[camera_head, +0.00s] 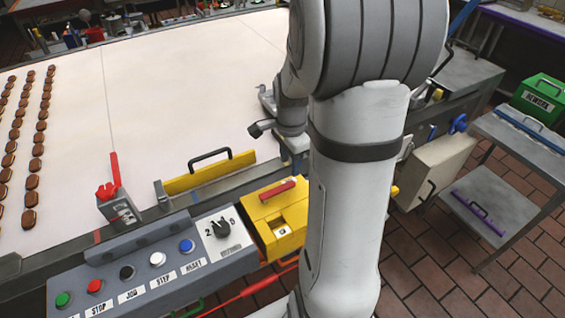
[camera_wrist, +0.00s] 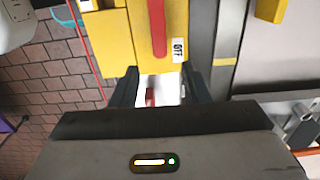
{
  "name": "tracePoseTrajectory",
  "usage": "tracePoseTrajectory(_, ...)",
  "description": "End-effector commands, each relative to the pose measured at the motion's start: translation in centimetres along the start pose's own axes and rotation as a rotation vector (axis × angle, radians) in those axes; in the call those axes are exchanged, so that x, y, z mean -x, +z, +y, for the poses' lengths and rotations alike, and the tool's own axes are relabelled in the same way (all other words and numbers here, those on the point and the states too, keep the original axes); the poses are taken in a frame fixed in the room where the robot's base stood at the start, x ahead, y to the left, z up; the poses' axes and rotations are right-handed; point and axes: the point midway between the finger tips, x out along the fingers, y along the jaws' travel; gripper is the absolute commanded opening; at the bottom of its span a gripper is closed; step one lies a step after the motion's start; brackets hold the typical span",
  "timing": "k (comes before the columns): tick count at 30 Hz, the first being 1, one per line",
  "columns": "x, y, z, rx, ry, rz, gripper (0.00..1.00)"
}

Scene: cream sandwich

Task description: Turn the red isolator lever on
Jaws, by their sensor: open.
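The red isolator lever (camera_head: 277,190) lies along the top of a yellow box (camera_head: 258,212) beside the control panel in the head view. In the wrist view, the red lever (camera_wrist: 157,28) runs up and down the picture on the yellow face (camera_wrist: 115,42). A white OFF label (camera_wrist: 178,50) sits right of its lower end. My gripper (camera_wrist: 160,85) is open, its two dark fingers just below the lever's lower end in the picture and apart from it. Between the fingers show a white surface and a small red piece. In the head view my arm hides most of the gripper.
A grey panel (camera_head: 150,270) with several coloured buttons and a black rotary knob (camera_head: 217,228) adjoins the yellow box on the left. A yellow guard (camera_head: 210,172) with a black handle stands behind. A cream conveyor (camera_head: 190,80) carries rows of brown biscuits. A trolley (camera_head: 530,150) stands right.

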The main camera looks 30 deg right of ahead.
Motion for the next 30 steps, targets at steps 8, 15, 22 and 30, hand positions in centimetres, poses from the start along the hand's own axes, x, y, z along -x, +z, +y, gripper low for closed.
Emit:
tracePoseTrajectory(8,-4.2,0.1,0.1,-0.001,0.005,-0.002,0.42)
tracePoseTrajectory(15,-6.9,0.1,0.0,0.001,0.002,-0.001,0.42)
tracePoseTrajectory(22,-7.4,0.1,0.0,0.002,0.0,0.0,0.42)
tracePoseTrajectory(30,-7.4,0.1,0.0,0.003,0.0,0.0,0.29)
